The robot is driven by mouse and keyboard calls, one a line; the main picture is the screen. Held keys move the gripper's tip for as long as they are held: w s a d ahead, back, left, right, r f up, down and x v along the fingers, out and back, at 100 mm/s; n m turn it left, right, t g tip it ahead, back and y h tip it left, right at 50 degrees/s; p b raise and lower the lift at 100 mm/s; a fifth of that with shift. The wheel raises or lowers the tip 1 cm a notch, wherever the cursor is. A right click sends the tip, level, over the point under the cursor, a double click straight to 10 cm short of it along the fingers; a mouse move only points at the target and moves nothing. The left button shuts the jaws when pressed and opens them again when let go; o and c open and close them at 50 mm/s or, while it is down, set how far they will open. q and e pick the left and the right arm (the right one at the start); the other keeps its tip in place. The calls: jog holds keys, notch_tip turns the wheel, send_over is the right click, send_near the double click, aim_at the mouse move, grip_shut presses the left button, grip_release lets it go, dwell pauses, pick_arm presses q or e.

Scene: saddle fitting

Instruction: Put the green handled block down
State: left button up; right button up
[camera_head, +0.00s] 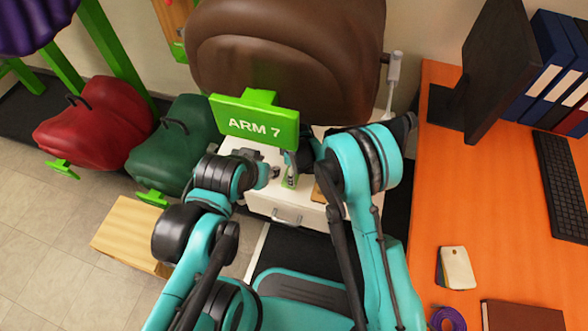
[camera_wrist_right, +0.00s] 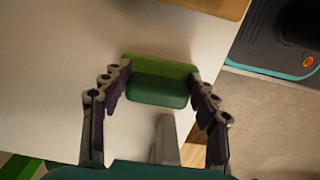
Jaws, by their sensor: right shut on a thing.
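The green handled block (camera_wrist_right: 160,82) shows in the right wrist view between the two fingers of my right gripper (camera_wrist_right: 158,98), which is shut on it. A pale grey upright piece (camera_wrist_right: 166,138) shows nearer the camera, partly hidden. In the head view a small green part of the block (camera_head: 290,183) shows over the white cabinet top. My right gripper (camera_head: 292,165) is largely hidden there by the arm. My left gripper (camera_head: 270,173) is close by on the left; its fingers are too small to read. Whether the block touches the white top (camera_wrist_right: 60,75) is unclear.
A green "ARM 7" sign (camera_head: 255,120) stands behind the grippers, below a large brown saddle (camera_head: 285,50). Red (camera_head: 95,125) and dark green (camera_head: 175,145) saddles are at left. A wooden board (camera_head: 320,190) lies on the cabinet. An orange desk (camera_head: 500,245) is at right.

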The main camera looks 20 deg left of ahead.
jog(key=shift+o, duration=0.2)
jog(key=shift+f, duration=0.8)
jog(key=shift+s, duration=0.15)
jog(key=shift+c, duration=1.2)
jog(key=o, duration=1.3)
jog(key=shift+o, duration=0.6)
jog(key=shift+f, duration=0.1)
jog(key=shift+f, duration=0.1)
notch_tip(320, 180, up, 8)
jog(key=p, duration=0.4)
jog(key=shift+f, duration=0.1)
